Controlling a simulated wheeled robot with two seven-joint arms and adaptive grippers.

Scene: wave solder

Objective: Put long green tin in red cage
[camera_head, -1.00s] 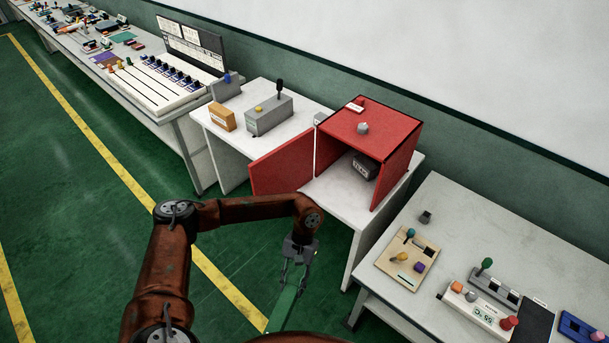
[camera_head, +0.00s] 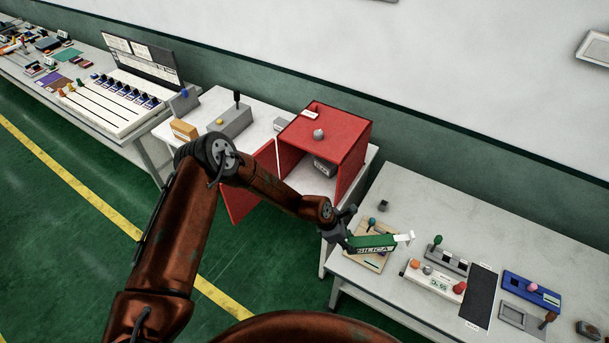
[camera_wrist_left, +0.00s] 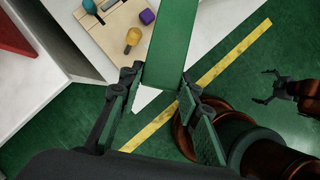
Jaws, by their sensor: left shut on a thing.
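The red cage (camera_head: 335,128) stands on the middle table, left of and behind the tin. Its red door (camera_head: 243,192) is swung open to the left. My right gripper (camera_wrist_left: 265,88) shows open and empty at the right of the left wrist view.
A dark labelled box (camera_head: 324,167) sits inside the cage. The right table (camera_head: 420,205) carries a wooden board (camera_head: 366,260) with coloured knobs, close to the tin, and several control boxes. Grey and orange boxes stand left of the cage.

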